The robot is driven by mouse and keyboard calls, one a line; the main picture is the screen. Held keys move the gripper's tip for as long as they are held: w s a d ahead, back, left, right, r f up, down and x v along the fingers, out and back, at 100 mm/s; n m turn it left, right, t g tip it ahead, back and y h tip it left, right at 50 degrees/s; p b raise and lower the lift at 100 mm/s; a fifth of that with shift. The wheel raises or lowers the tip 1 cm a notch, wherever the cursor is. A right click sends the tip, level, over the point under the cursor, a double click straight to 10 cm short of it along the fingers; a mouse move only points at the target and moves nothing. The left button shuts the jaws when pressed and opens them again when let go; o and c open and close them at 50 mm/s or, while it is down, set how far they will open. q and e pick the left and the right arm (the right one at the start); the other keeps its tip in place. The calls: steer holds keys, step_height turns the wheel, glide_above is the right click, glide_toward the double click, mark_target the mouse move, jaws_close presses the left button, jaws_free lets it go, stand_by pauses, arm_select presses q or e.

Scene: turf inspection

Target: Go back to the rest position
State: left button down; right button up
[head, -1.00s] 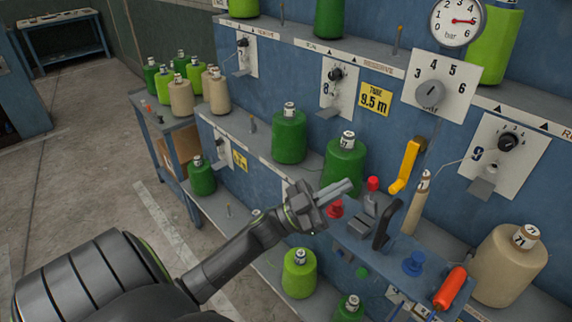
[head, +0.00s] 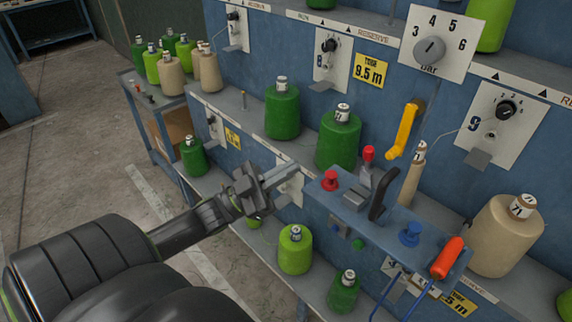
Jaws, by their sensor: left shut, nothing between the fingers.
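My left gripper (head: 280,176) is shut and empty. It is in the middle of the head view, to the left of the blue control panel (head: 322,197) with its red button (head: 330,181). The fingers point to the right and look apart from the panel, in front of the shelf edge. The arm comes in from the lower left. My right gripper is not in view.
Shelves hold green spools (head: 282,110) and a beige spool (head: 504,236). The panel carries a black lever (head: 381,194), a blue knob (head: 410,234) and an orange-red handle (head: 447,258). A yellow crank (head: 403,129) is behind. Open floor (head: 80,160) lies left.

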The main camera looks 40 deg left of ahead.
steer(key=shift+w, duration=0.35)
